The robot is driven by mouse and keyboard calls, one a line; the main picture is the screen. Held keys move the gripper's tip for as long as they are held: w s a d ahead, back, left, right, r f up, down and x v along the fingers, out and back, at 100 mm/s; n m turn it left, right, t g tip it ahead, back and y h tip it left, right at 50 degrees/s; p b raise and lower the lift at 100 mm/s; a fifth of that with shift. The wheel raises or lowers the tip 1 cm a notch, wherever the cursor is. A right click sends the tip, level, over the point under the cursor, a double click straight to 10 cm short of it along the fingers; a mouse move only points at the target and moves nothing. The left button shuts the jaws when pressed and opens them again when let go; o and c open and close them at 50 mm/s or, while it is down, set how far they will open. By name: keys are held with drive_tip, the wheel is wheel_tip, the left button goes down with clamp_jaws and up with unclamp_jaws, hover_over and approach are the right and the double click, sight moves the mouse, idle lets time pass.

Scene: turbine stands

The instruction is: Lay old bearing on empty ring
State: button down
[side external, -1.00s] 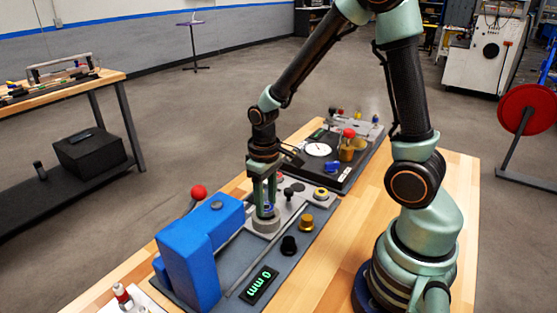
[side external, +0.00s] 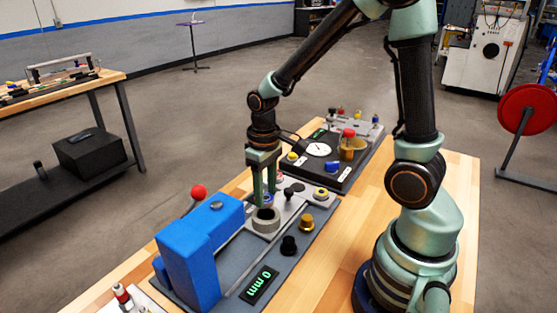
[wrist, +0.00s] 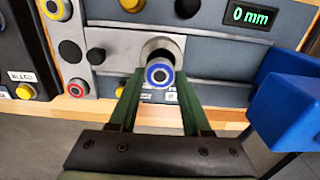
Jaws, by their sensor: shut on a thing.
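My gripper (side external: 265,199) is shut on a blue-ringed bearing (wrist: 159,74) with a pale centre, seen between the fingertips in the wrist view. The bearing is held above a grey round housing (side external: 265,220), whose dark bore is visible in the side view. In the wrist view the housing (wrist: 160,42) is partly hidden behind the bearing.
A blue block-shaped press (side external: 190,250) with a red-knobbed lever (side external: 199,192) stands left of the housing. A display reads 0 mm (side external: 260,285). Black (side external: 289,245) and brass (side external: 306,223) knobs stand at right. A dark gauge station (side external: 325,155) lies behind.

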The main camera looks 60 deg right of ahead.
drive_tip(key=shift+r, duration=2.15)
drive_tip(key=d+f+m, duration=0.3)
drive_tip(key=d+m, duration=0.1)
drive_tip(key=d, duration=1.2)
hover_over(298, 188)
drive_tip(key=shift+f, duration=2.55)
drive_tip(key=shift+f+m, duration=0.3)
drive_tip(key=shift+f, duration=0.55)
drive_tip(key=shift+f, duration=0.35)
drive_tip(key=shift+f, duration=0.1)
drive_tip(key=shift+f, duration=0.2)
